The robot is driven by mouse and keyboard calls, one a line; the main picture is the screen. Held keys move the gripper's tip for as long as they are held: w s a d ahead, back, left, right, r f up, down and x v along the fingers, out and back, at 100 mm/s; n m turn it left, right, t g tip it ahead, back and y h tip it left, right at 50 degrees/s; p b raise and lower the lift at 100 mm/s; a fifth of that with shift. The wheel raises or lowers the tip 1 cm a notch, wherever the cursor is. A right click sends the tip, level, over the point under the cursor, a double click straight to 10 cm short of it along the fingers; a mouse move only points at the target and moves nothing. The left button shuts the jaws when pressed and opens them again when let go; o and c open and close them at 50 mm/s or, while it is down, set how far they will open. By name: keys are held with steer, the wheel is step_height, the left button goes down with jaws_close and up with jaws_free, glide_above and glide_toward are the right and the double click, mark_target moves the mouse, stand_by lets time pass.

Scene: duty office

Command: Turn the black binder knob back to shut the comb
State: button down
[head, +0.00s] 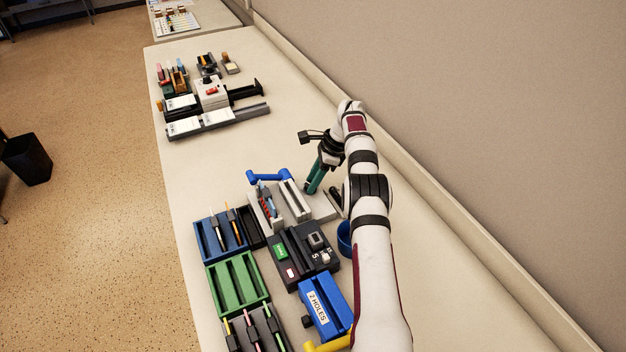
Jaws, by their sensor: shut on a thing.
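The comb binder (293,201) is a pale grey machine with upright white plates and a blue lever (268,177) at its back left. It stands on the table in the middle of the head view. My gripper (310,188) has teal fingers and reaches down at a tilt to the binder's right rear end. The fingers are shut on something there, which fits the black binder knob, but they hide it. The comb's rings are too small to tell open from shut. A dark elongated part (336,196) shows at the binder's right, partly beside my arm.
In front stand a black punch unit (290,250), a blue "2 HOLES" punch (318,306), a blue pen tray (209,238) and a green tray (224,285). A blue round cup (345,240) sits by my arm. The wall (470,130) is close on the right.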

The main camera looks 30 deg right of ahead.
steer(key=c, duration=0.5)
jaws_free()
steer(key=shift+c, duration=0.2)
steer(key=v, duration=0.7)
steer(key=shift+r, duration=0.25)
steer(key=shift+s, duration=0.1)
steer(key=shift+c, duration=1)
steer(key=shift+r+n+h, duration=0.3)
steer(key=shift+r+n, duration=0.05)
steer(key=shift+n, duration=0.35)
steer(key=shift+c, duration=0.4)
steer(key=s+a+r+n+t+h, duration=0.3)
steer(key=s+a+r+n+h, duration=0.25)
steer(key=n, duration=1.15)
steer(key=x, duration=1.4)
steer(key=shift+w+a+f, duration=0.25)
steer(key=shift+w+f, duration=0.05)
steer(key=shift+w, duration=0.1)
